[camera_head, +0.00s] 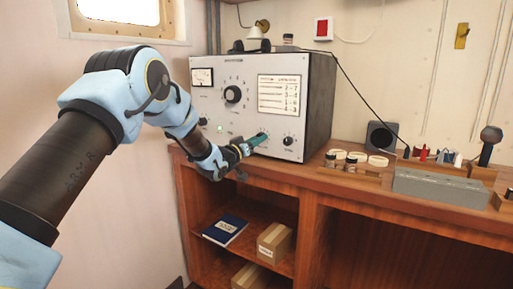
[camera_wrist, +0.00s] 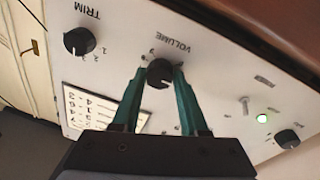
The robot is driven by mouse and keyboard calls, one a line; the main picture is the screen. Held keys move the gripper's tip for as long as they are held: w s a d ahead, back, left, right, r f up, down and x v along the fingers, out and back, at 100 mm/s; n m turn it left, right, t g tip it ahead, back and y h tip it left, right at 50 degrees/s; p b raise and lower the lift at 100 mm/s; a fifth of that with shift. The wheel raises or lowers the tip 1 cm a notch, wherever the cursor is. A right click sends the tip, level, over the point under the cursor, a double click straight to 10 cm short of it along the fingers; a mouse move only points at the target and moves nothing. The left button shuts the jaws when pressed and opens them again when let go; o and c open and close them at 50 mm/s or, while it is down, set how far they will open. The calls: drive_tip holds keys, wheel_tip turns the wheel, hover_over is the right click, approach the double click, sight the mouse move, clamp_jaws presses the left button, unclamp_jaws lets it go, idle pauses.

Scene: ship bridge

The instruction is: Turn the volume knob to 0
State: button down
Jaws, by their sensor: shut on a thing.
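The volume knob (camera_wrist: 159,73) is a small black round knob on the pale front panel of a radio unit (camera_head: 310,95). The word VOLUME is printed beside it and appears upside down in the wrist view. My gripper (camera_wrist: 160,70) is shut on the knob, with one teal finger on each side of it. In the head view my gripper (camera_head: 258,138) reaches the lower part of the panel and hides the knob. The knob's pointer and the numbers around it are too small or covered to read.
A black TRIM knob (camera_wrist: 78,41) is close by, right of my gripper in the head view. A large dial (camera_head: 232,94), a toggle switch (camera_wrist: 244,105) and a green light (camera_wrist: 262,118) share the panel. Small items and a grey block (camera_head: 440,187) lie on the wooden counter (camera_head: 350,183).

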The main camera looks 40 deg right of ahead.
drive_tip(key=n+b, duration=0.2)
drive_tip(key=n, duration=0.3)
drive_tip(key=shift+f+t+b, duration=0.25)
drive_tip(key=shift+t+b, duration=0.05)
drive_tip(key=shift+b, duration=0.1)
drive_tip(key=n+b, duration=0.2)
drive_tip(key=n, duration=0.2)
drive_tip(key=shift+s+r+n+t, duration=0.1)
drive_tip(key=shift+s+n+t, duration=0.05)
drive_tip(key=shift+n+t, duration=0.2)
drive_tip(key=shift+n, duration=0.35)
drive_tip(key=shift+c, duration=2.2)
unclamp_jaws()
drive_tip(key=shift+r, duration=0.1)
drive_tip(key=b+v, duration=0.2)
drive_tip(key=v, duration=0.8)
drive_tip(key=shift+s+a+b, duration=0.2)
drive_tip(key=shift+a+b, duration=0.1)
drive_tip(key=shift+a, duration=0.05)
